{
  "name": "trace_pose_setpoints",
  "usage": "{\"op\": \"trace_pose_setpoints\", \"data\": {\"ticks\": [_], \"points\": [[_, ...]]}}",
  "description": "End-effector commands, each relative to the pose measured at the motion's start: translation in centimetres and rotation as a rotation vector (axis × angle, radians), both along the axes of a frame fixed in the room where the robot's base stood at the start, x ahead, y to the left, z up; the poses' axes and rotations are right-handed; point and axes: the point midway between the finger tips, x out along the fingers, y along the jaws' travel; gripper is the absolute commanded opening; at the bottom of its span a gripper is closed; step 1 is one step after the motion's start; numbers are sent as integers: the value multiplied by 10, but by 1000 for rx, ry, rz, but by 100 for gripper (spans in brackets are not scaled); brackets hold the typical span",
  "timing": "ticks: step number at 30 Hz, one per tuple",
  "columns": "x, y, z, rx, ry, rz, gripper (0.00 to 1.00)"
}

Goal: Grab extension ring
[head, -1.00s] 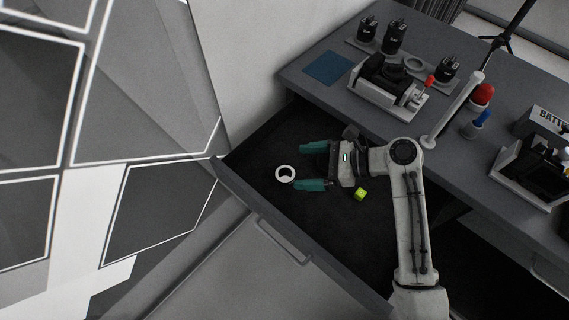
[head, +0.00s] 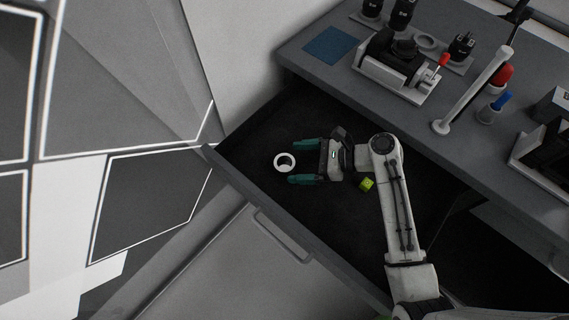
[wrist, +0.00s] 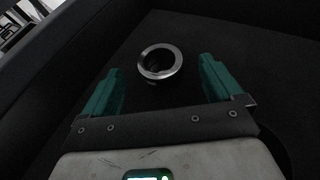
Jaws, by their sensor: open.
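The extension ring is a small white and silver ring (head: 285,155) on the dark floor of the open drawer (head: 262,214). My gripper (head: 298,162) is open, with two teal fingers pointing left towards the ring. In the head view the ring sits just beyond the fingertips. In the wrist view the ring (wrist: 148,64) shows ahead, roughly centred between the fingers (wrist: 158,75) and slightly past them. Nothing is held and the ring looks untouched.
The drawer walls surround the arm. The desk (head: 330,87) above carries a vise-like device (head: 398,68), a blue mat (head: 331,46), and red and blue-handled tools (head: 499,79).

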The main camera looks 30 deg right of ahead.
Motion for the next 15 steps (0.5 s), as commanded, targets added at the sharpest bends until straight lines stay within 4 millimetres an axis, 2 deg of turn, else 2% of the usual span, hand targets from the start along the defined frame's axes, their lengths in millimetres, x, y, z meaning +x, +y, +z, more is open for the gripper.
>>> {"op": "trace_pose_setpoints", "data": {"ticks": [5, 15], "points": [[7, 8, -5, 1, 1, 1, 93], [35, 42, -23, 0, 1, 0, 93]]}}
